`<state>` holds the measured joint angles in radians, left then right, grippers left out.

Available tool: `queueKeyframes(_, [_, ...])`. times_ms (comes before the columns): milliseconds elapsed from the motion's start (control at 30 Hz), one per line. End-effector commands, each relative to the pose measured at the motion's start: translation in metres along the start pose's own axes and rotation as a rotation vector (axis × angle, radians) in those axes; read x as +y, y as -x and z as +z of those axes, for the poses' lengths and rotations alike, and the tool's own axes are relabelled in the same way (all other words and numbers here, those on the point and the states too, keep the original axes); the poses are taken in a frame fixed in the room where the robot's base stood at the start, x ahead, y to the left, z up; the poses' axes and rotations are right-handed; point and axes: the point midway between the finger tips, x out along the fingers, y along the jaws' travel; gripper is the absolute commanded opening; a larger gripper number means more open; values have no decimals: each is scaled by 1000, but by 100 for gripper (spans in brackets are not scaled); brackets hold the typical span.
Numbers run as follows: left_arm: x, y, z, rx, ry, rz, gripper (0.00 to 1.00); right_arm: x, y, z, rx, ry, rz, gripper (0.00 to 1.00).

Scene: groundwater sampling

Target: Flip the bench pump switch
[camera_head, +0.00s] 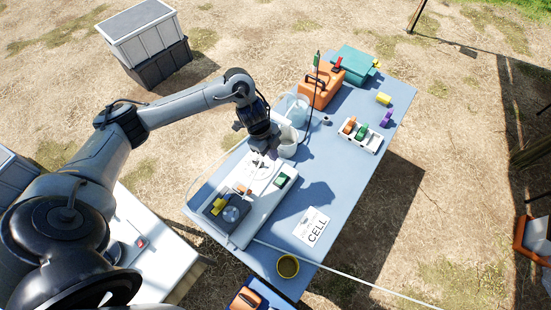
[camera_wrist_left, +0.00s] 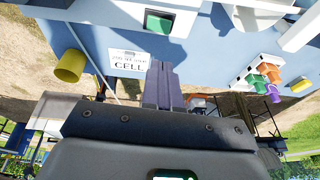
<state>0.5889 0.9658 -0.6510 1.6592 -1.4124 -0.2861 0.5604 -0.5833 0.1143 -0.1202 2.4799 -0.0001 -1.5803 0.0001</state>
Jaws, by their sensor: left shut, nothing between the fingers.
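A white bench unit (camera_head: 262,205) lies on the blue table. It carries a dark grey block with a yellow part (camera_head: 218,207), a small orange part (camera_head: 242,189) and a green-faced square (camera_head: 282,180). The green square also shows in the wrist view (camera_wrist_left: 158,22). An orange box (camera_head: 320,86) with a red part on top (camera_head: 337,64) stands at the table's far end. I cannot tell for certain which part is the pump switch. My left gripper (camera_head: 271,154) is shut and empty over the unit's far end, and its fingers show together in the wrist view (camera_wrist_left: 164,84).
A pale beaker (camera_head: 287,141) stands close beside the gripper. A clear jug (camera_head: 297,108), a white rack (camera_head: 360,135) with coloured pieces, a teal case (camera_head: 355,62) and a yellow cup (camera_head: 288,266) are on the table. A printed CELL card (camera_head: 311,226) lies flat.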

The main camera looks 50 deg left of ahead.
Motion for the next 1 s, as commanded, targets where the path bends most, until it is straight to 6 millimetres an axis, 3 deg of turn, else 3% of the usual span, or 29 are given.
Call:
queueKeyframes(600, [-1,-103,3,0,4,1,0,2,-9,2,3,9,8,43])
queueKeyframes(800, [-4,-122,9,0,2,1,0,2,-12,3,3,8,7,43])
queueKeyframes(1000, [-5,-128,11,0,1,-1,0,1,-12,3,3,5,4,43])
